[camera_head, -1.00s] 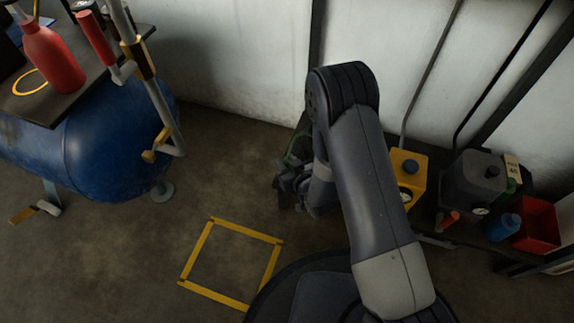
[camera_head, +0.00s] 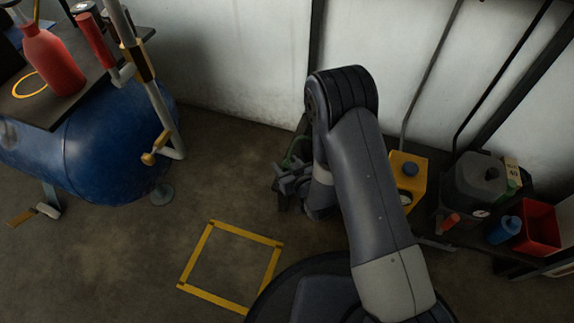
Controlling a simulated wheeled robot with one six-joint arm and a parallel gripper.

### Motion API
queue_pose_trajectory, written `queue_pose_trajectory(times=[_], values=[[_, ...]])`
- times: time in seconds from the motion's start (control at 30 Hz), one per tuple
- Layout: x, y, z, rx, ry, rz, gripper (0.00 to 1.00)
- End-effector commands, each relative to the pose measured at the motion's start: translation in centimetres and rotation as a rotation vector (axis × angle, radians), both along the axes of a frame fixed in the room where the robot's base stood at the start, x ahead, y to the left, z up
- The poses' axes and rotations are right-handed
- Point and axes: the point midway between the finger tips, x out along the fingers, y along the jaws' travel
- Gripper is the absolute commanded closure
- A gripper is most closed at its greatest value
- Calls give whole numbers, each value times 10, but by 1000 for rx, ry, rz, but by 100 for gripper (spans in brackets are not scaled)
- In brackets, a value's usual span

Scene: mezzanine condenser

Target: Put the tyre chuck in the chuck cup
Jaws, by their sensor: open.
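My gripper (camera_head: 285,186) hangs low beyond my arm, near the foot of the wall, with open jaws and nothing seen between them. A thin green line, perhaps a hose (camera_head: 296,148), shows just behind it, partly hidden by my arm. I cannot make out the tyre chuck for certain. I cannot tell which thing is the chuck cup; a small blue container (camera_head: 504,230) and a red open bin (camera_head: 538,226) stand at the right, well away from my gripper.
A blue tank (camera_head: 110,150) with a dark top (camera_head: 55,108) carries a red bottle (camera_head: 54,58) at the left. A pole (camera_head: 150,85) stands before it. The yellow-taped floor square (camera_head: 194,258) is empty.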

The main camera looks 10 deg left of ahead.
Motion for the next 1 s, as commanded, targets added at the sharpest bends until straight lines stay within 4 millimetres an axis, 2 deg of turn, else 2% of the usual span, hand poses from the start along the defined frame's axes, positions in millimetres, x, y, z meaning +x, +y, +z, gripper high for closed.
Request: queue_pose_trajectory(times=[0.5, 0.7, 1.0], values=[[-70, -61, 40, -2, 4, -3, 50], [-83, -71, 45, -1, 2, 0, 50], [-84, -72, 46, 0, 0, 0, 50]])
